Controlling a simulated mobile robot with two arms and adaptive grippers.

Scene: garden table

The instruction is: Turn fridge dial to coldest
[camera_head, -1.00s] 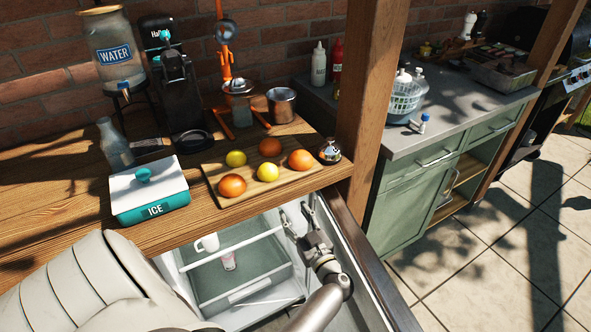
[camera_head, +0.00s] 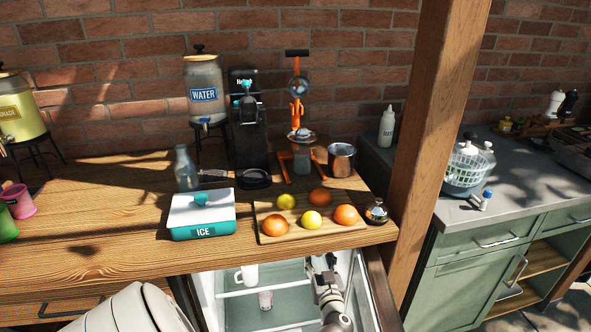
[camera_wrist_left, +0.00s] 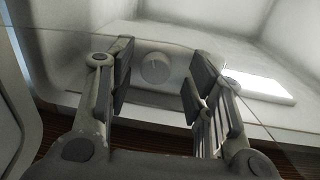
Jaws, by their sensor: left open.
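The fridge (camera_head: 223,291) stands open under the wooden counter, with pale inner walls and shelves. My left gripper (camera_head: 322,265) reaches into its upper right part. In the left wrist view, the fridge dial (camera_wrist_left: 155,67) is a round pale knob on a light panel. The fingers of my left gripper (camera_wrist_left: 159,80) are open, one on each side of the dial, with gaps between them and it. The dial's markings cannot be read, and the dial cannot be made out in the head view. My right gripper is out of view.
A white mug (camera_head: 247,274) and a pinkish cup (camera_head: 265,299) are inside the fridge. Above, the counter (camera_head: 110,235) holds an ice box (camera_head: 202,213) and a fruit board (camera_head: 295,235). A wooden post (camera_head: 430,140) rises to the right.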

